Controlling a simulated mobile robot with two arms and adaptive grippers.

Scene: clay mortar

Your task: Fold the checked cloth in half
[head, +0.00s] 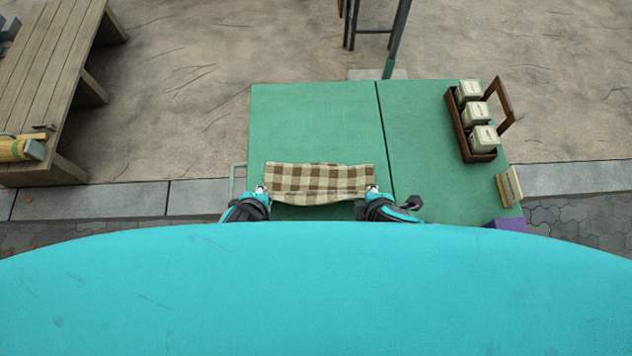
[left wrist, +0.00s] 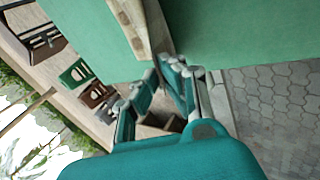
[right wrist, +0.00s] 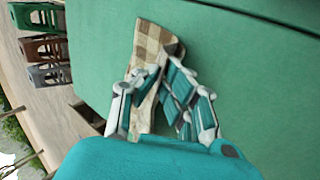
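The brown-and-cream checked cloth (head: 318,178) lies at the near edge of the green table, with a crease across it and its near edge bowing toward me between my grippers. My left gripper (head: 262,189) is at its near left corner and my right gripper (head: 372,188) at its near right corner. In the left wrist view, the left fingers (left wrist: 163,66) close on the cloth's edge (left wrist: 143,28). In the right wrist view, the right fingers (right wrist: 165,70) pinch the cloth (right wrist: 150,42), and a strip of it shows between them. My teal body hides what lies nearer.
The green table (head: 310,120) is clear beyond the cloth; a dark seam runs to its right. A wooden carrier (head: 465,133) with three pale boxes and a small sign (head: 509,187) stand at the right. A wooden bench (head: 50,70) is off to the left.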

